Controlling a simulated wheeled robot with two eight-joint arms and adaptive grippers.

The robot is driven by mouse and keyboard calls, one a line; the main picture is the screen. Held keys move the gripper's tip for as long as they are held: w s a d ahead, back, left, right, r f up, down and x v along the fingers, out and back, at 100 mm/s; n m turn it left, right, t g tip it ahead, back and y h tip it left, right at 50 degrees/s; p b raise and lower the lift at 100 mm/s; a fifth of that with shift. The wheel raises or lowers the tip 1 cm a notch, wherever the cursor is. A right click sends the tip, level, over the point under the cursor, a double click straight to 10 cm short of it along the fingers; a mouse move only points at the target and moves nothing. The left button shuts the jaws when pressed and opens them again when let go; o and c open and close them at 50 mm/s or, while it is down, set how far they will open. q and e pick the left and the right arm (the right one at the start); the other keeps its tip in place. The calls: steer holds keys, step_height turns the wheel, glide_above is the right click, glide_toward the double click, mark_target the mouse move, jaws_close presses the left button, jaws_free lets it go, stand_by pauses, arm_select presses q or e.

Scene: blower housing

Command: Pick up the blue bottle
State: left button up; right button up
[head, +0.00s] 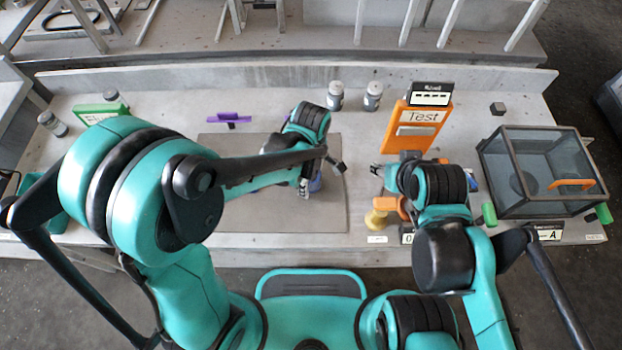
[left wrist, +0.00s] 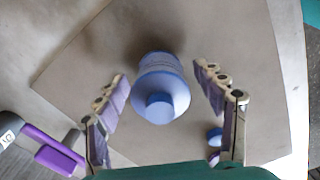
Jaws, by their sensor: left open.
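The blue bottle (left wrist: 160,88) stands on the grey mat, seen from above with its round cap towards the camera in the left wrist view. In the head view only a bit of blue (head: 315,184) shows beside my left gripper (head: 320,180), which hides the rest. In the left wrist view the fingers of my left gripper (left wrist: 162,80) are spread on either side of the bottle, with a visible gap on both sides. My right gripper (head: 383,172) is over the table, right of the mat; its jaw state is unclear.
The grey mat (head: 240,212) lies mid-table. A small blue piece (left wrist: 215,136) is by the right finger. An orange "Test" board (head: 417,128) and a glass box (head: 540,190) stand right.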

arm_select(q)
steer(key=shift+r, duration=0.1)
steer(key=c, duration=1.5)
